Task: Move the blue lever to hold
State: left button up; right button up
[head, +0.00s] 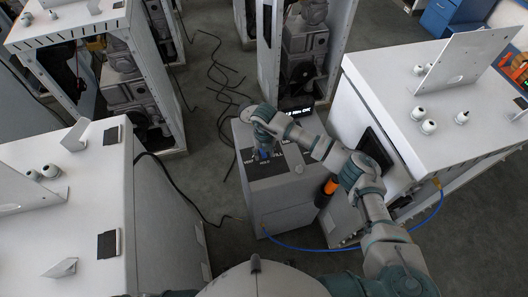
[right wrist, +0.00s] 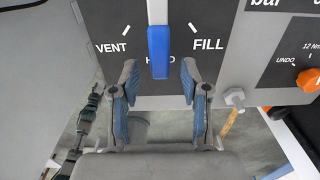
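The blue lever (right wrist: 159,48) hangs straight down on a dark panel (right wrist: 215,75) in the right wrist view. Its tip covers part of the word HOLD, between VENT at left and FILL at right. My right gripper (right wrist: 160,70) is open, one finger on each side of the lever's lower end, with visible gaps on both sides. In the head view my right gripper (head: 262,153) is over the top of the grey dispenser cabinet (head: 285,205), where a bit of blue shows beside it. My left gripper is not in view.
An orange knob (right wrist: 309,79) and a metal bolt (right wrist: 235,97) are right of the lever. White machine frames stand left (head: 70,215) and right (head: 395,85) of the cabinet. A blue hose (head: 310,249) and black cables (head: 222,85) lie on the floor.

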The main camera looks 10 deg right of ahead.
aim_at(264, 154)
jog(key=shift+r, duration=0.15)
notch_tip(264, 154, up, 12)
jog(key=shift+f, duration=0.2)
jog(key=shift+w, duration=0.1)
dwell(0.4)
